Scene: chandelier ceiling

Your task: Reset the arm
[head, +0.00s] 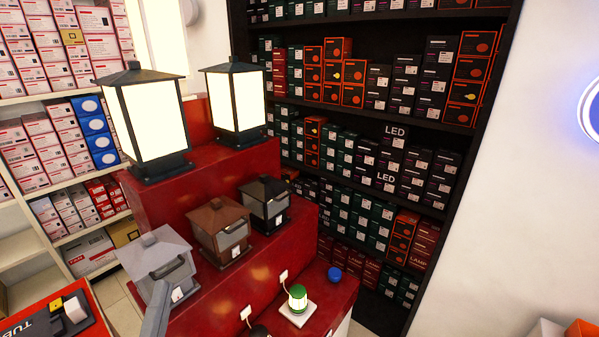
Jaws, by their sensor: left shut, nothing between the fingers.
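My left gripper (160,290) shows as a narrow grey shape rising from the bottom edge at the left. Its tip is in front of a grey lantern (150,250) on the red stepped stand (185,200) and hides part of the lantern's lower front. The gripper is shut with nothing in it. I cannot tell whether it touches the lantern. My right gripper is not in view.
A brown lantern (218,228), a black lantern (265,203) and two lit lanterns (150,115) (236,100) stand on the stand. A green-and-white lamp (298,300) sits lower right. Boxed shelves (465,120) fill the back. A red case (40,315) lies lower left.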

